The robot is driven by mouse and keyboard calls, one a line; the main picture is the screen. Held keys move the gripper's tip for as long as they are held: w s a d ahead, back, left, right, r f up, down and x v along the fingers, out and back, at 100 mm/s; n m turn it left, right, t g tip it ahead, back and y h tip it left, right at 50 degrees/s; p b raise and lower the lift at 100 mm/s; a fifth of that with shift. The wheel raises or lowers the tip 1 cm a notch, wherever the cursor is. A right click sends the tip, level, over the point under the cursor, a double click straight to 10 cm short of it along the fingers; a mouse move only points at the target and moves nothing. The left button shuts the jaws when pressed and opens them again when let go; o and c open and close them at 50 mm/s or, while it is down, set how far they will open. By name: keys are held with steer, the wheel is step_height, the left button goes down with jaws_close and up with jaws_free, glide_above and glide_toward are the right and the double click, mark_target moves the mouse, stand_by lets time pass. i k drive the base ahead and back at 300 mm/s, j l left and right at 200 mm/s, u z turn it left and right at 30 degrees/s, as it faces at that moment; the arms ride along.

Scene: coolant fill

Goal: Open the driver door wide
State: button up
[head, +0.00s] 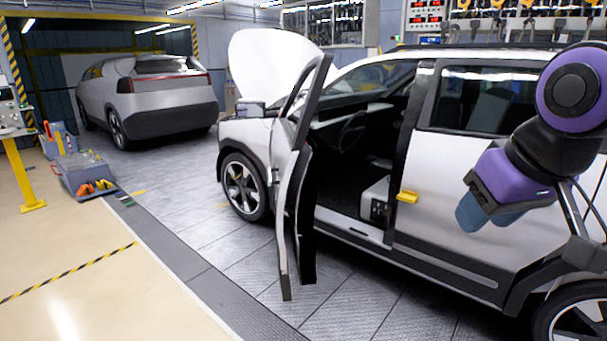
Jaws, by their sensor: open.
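The driver door (287,200) of the white car (455,190) stands swung well out from the body, seen nearly edge-on. Through the opening, the steering wheel (351,131) and dark interior show. My gripper (480,212) is at the right, in front of the car's rear side, well away from the driver door and apart from it. It holds nothing that I can see, and its fingertips are partly hidden by their own angle. A yellow handle (407,197) shows on the rear door, left of my gripper.
The car's hood (272,62) is raised. A second grey car (150,97) stands at the back left. A grey tool bin (85,174) and a yellow post (22,175) are at the left. The floor (110,285) in front of the open door is clear.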

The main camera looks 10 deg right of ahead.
mark_target(302, 157)
steer(key=i+j, duration=0.1)
steer(key=j, duration=0.4)
steer(key=i+j+z, duration=0.15)
steer(key=j, duration=0.85)
steer(key=i+z, duration=0.35)
steer(key=i, duration=1)
